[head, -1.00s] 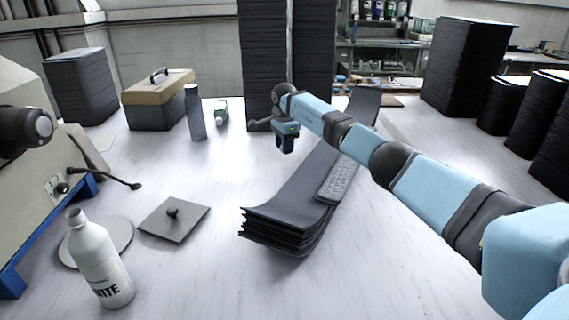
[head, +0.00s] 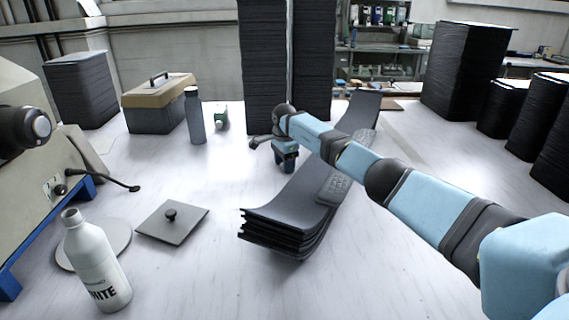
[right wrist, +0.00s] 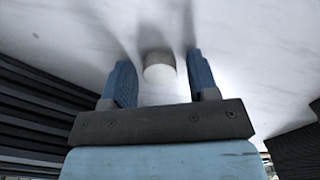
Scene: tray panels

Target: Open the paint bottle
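The white paint bottle (head: 92,258), with dark lettering on its label, stands upright at the front left of the table. Its narrow neck points up; the top looks greyish, and I cannot tell for sure whether a cap is on it. My right gripper (head: 285,168) is far from it, pointing down low over the table behind the dark curved panels. In the right wrist view its two blue fingers (right wrist: 161,82) are apart. A small pale round piece, like a cap (right wrist: 159,67), shows between them, not visibly touched. My left gripper is not in view.
A stack of dark curved panels (head: 285,212) lies mid-table under my right arm. A flat square plate with a knob (head: 172,222) and a round disc (head: 115,240) lie near the bottle. A grey flask (head: 195,115) and toolbox (head: 158,108) stand behind.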

